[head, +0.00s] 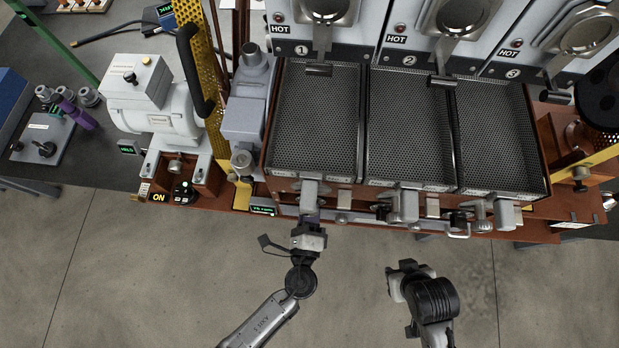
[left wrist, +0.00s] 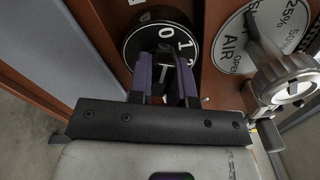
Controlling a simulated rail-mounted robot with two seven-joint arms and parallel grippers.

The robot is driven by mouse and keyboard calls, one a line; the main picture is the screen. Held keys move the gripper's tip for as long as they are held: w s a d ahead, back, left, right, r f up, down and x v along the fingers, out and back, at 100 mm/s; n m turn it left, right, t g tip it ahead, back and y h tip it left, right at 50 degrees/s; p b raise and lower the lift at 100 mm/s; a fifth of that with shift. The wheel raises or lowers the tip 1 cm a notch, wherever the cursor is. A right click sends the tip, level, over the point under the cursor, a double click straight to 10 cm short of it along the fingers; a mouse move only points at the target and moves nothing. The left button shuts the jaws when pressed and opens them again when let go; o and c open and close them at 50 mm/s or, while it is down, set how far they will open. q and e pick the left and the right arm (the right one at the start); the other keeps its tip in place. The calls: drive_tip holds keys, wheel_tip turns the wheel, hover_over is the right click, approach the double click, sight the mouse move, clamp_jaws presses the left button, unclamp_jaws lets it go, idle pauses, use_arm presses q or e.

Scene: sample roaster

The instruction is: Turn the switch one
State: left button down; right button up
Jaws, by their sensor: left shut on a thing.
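The switch in the left wrist view is a round black dial (left wrist: 135,42) with white 0 and 1 marks, on a brown front panel. My left gripper (left wrist: 163,80) has its purple-padded fingers on both sides of the switch's knob, shut on it. The fingers hide most of the knob, so its exact angle is hard to read. In the head view my left gripper (head: 309,228) reaches the bench front below the leftmost tray, and the switch is hidden there. My right gripper (head: 396,286) hangs over the floor, away from the bench; its fingers cannot be made out.
A white AIR dial (left wrist: 235,48) and a metal lever knob (left wrist: 288,80) are close on the right of the switch. Above are three perforated trays (head: 318,120). Another black knob (head: 183,190) sits beside an ON label at the left. The floor (head: 150,270) in front is clear.

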use_arm(q)
drive_tip(key=c, duration=1)
unclamp_jaws()
drive_tip(key=shift+c, duration=0.2)
drive_tip(key=s+a+b, duration=0.1)
drive_tip(key=s, duration=1.2)
drive_tip(key=shift+s+a, duration=0.2)
drive_tip(key=shift+s, duration=0.15)
